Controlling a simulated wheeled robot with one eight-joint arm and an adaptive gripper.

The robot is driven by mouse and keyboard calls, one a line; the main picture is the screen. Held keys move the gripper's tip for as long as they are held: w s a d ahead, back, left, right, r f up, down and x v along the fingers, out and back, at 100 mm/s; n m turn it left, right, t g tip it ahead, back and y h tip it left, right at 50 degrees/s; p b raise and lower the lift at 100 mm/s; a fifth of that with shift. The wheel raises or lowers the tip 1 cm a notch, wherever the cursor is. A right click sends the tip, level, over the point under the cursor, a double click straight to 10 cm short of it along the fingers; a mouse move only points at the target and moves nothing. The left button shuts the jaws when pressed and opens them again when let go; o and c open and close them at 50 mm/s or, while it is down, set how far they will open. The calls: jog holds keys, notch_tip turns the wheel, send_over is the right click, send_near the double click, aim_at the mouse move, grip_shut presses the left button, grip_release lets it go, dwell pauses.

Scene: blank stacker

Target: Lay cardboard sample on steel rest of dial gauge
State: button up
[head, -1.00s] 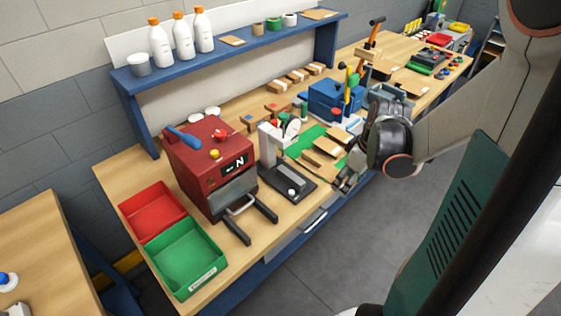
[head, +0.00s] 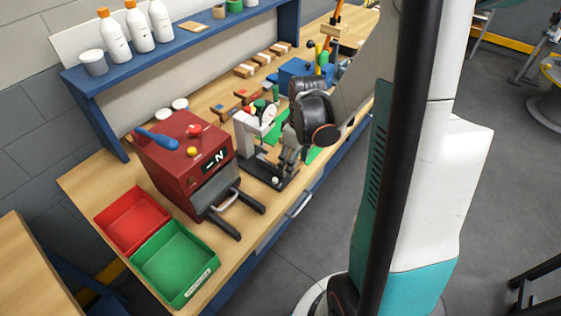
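The dial gauge stands on the bench right of the red machine, with a pale grey column (head: 246,132), a round dial (head: 268,116) and a black base (head: 258,169). Its steel rest is largely hidden behind my gripper. My gripper (head: 284,171) points down over the right part of the base, close to the rest. The fingers are small and dark here, so I cannot tell whether they are open or shut. I cannot make out a cardboard sample in or under them. The green mat (head: 314,154) beyond is mostly covered by my arm.
The red machine (head: 183,165) with a front handle stands left of the gauge. A red bin (head: 132,218) and a green bin (head: 176,262) sit at the bench's left end. A blue shelf (head: 180,40) with bottles runs behind. A blue toolbox (head: 300,72) is farther right.

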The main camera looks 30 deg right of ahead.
jog(key=w, duration=0.1)
jog(key=w+a, duration=0.1)
jog(key=w, duration=0.2)
jog(key=shift+a, duration=0.25)
jog(key=shift+w+f+b, duration=0.2)
jog(key=shift+f+b, duration=0.65)
jog(key=shift+f, duration=0.9)
jog(key=o, duration=0.7)
jog(key=shift+f, duration=0.1)
jog(key=r+p, duration=0.1)
jog(key=r, duration=0.3)
jog(key=r+p, duration=0.1)
jog(key=r, duration=0.3)
jog(key=s+r+p, duration=0.1)
jog(key=r, duration=0.3)
jog(key=shift+s+d+r, duration=0.1)
jog(key=shift+d, duration=0.1)
